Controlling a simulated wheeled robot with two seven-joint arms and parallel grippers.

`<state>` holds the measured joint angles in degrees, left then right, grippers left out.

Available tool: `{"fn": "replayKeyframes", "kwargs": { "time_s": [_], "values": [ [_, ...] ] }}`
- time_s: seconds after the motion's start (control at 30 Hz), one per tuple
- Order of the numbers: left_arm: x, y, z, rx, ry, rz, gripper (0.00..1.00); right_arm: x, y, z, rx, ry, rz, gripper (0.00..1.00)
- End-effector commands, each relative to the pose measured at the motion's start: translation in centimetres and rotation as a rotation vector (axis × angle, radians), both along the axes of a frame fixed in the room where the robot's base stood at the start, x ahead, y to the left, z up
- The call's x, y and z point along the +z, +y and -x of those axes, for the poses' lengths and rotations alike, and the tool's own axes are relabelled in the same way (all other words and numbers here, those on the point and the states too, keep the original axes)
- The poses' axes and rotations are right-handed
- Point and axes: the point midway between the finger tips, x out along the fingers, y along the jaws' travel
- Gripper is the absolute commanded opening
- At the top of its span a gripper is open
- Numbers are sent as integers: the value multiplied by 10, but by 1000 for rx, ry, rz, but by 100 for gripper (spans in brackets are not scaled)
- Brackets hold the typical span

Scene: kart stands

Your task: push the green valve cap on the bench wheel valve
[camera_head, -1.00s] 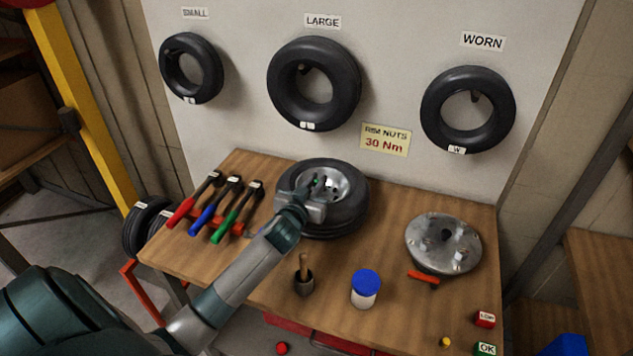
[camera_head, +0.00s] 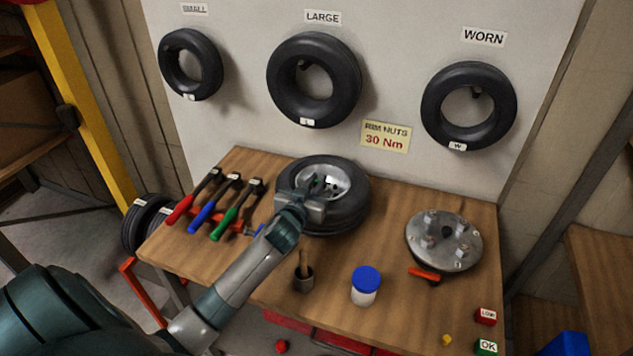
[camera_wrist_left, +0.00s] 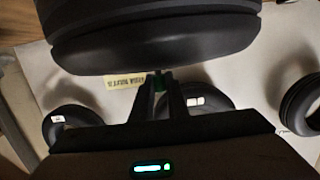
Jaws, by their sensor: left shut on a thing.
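The bench wheel (camera_head: 350,212), a black tyre with a silver rim, lies flat at the back middle of the bench. My left gripper (camera_head: 314,184) is over the near left part of its rim in the head view. It is shut on the small green valve cap (camera_wrist_left: 159,80), which shows between the fingertips in the left wrist view. The tyre (camera_wrist_left: 150,45) fills the top of that view. The valve is hidden by my gripper, so I cannot tell whether the cap touches it. My right gripper is not in view.
Red, blue and green handled tools (camera_head: 217,205) lie left of the wheel. A brush in a dark cup (camera_head: 303,280), a blue-lidded jar (camera_head: 365,285) and a metal hub (camera_head: 443,240) with an orange tool (camera_head: 424,274) stand in front and right. Tyres hang on the board behind.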

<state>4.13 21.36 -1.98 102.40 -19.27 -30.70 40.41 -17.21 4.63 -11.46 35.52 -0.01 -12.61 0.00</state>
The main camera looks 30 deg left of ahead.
Motion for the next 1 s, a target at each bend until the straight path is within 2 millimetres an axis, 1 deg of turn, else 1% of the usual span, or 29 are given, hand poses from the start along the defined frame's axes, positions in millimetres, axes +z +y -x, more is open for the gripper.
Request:
{"fn": "replayKeyframes", "kwargs": {
  "time_s": [0.27,0.8,0.83,0.9,1.0],
  "values": [
    [-7,0,0,0,0,0,0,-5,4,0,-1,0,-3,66],
    [-18,0,0,0,1,-1,0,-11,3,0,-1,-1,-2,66],
    [-17,0,0,0,0,-1,21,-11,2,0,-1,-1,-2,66],
    [-17,0,0,0,0,-1,36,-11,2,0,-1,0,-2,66],
    [-17,0,0,0,0,-1,36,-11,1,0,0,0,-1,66]
  ]
}}
